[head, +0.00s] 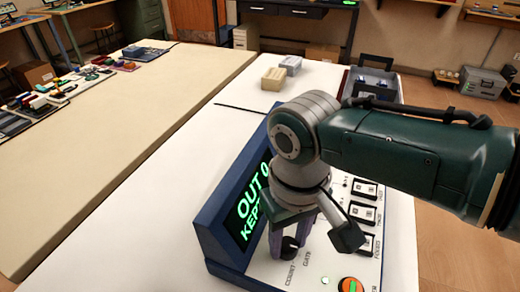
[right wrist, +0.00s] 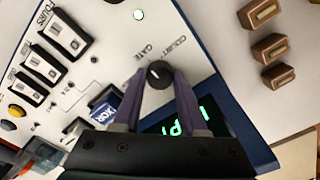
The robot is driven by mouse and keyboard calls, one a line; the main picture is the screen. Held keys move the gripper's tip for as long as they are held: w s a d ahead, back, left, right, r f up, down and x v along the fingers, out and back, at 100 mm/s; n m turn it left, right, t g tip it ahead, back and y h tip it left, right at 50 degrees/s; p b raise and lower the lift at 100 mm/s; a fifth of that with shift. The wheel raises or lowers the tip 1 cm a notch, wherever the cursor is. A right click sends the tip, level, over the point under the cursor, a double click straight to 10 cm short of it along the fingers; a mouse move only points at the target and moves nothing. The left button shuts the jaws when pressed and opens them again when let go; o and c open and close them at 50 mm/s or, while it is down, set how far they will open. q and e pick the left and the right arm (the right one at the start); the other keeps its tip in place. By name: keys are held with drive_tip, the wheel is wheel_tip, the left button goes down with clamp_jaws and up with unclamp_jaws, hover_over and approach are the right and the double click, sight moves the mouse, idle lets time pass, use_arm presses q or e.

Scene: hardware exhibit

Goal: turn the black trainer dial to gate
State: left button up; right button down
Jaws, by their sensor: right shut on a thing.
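The black trainer dial (head: 289,243) sits on the white face of the trainer panel, beside the printed labels COUNT and GATE. In the right wrist view the dial (right wrist: 159,74) lies between the fingertips, with a small pale mark on it; I cannot tell surely which label it points to. My right gripper (head: 291,240) reaches down from above and is shut on the dial; its purple-grey fingers (right wrist: 160,88) also show in the right wrist view. The trainer's dark display (head: 247,203) shows green text with OUT 0 and part of KEPT. My left gripper is not in view.
A blue XOR block (right wrist: 105,103) sits near the fingers. Pale boxes (head: 273,78) and a dark tray (head: 372,82) stand farther back.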

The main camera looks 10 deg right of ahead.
sight(288, 245)
idle(0.4)
drive_tip(key=shift+c, duration=2.2)
unclamp_jaws()
wheel_tip(288, 245, up, 10)
drive_tip(key=p, duration=0.3)
drive_tip(key=shift+p, duration=0.4)
